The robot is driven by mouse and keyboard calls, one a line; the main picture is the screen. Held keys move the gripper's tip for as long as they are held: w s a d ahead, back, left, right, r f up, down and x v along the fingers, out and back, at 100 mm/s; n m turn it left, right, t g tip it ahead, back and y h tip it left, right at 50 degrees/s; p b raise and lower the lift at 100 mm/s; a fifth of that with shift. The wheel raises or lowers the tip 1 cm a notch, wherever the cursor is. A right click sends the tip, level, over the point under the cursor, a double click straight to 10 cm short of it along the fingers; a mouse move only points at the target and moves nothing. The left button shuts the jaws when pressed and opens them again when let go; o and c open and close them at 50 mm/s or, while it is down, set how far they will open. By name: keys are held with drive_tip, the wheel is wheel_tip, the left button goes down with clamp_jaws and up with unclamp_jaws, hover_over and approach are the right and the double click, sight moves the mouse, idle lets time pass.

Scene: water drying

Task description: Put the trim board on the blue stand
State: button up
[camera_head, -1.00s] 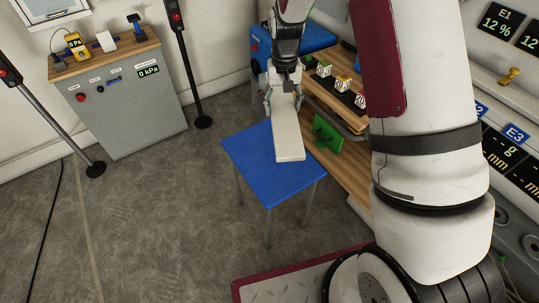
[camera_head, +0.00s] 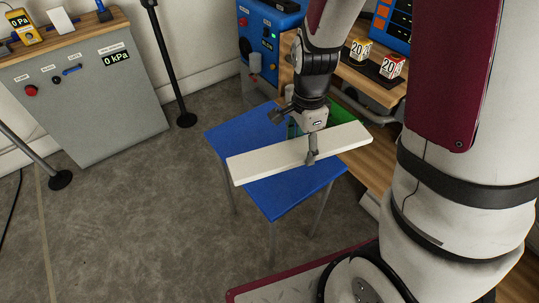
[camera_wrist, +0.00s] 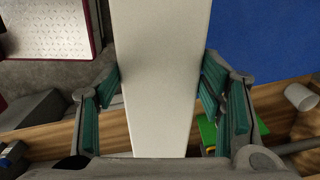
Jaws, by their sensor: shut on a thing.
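The trim board (camera_head: 262,161) is a long white board. It lies level across the blue stand (camera_head: 279,197) in the head view, its left end over the blue top and its right end reaching out towards the wooden bench. Whether it touches the top or hangs just above it, I cannot tell. My gripper (camera_head: 311,158) comes down over the board's middle and is shut on it. In the wrist view the board (camera_wrist: 162,70) runs between the green pads of my gripper (camera_wrist: 160,95), with the blue top (camera_wrist: 265,35) to the right.
A grey cabinet (camera_head: 85,100) and black posts (camera_head: 186,119) stand left. The floor in front is clear.

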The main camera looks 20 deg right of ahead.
drive_tip(key=s+f+m+b, duration=0.1)
drive_tip(key=f+m+b, duration=0.1)
drive_tip(key=s+f+m+b, duration=0.1)
drive_tip(key=f+m+b, duration=0.1)
drive_tip(key=f, duration=0.1)
drive_tip(key=s+f+m+b, duration=0.1)
drive_tip(key=s+f+b, duration=0.1)
drive_tip(key=f+b, duration=0.1)
drive_tip(key=shift+s+m, duration=0.1)
drive_tip(key=shift+m, duration=0.3)
drive_tip(key=shift+f, duration=0.1)
drive_tip(key=w+b, duration=0.1)
drive_tip(key=w, duration=0.4)
drive_tip(key=w+a+f+b, duration=0.1)
drive_tip(key=w, duration=0.4)
drive_tip(key=w+a+b, duration=0.1)
drive_tip(key=w, duration=0.4)
drive_tip(key=shift+w+f+b, duration=0.2)
drive_tip(key=shift+w+b, duration=0.05)
drive_tip(key=shift+b, duration=0.1)
drive_tip(key=shift+w+f+b, duration=0.1)
drive_tip(key=shift+f+b, duration=0.85)
drive_tip(key=shift+f, duration=0.8)
drive_tip(key=shift+f, duration=0.15)
drive_tip(key=o, duration=1.3)
drive_tip(key=shift+o, duration=0.4)
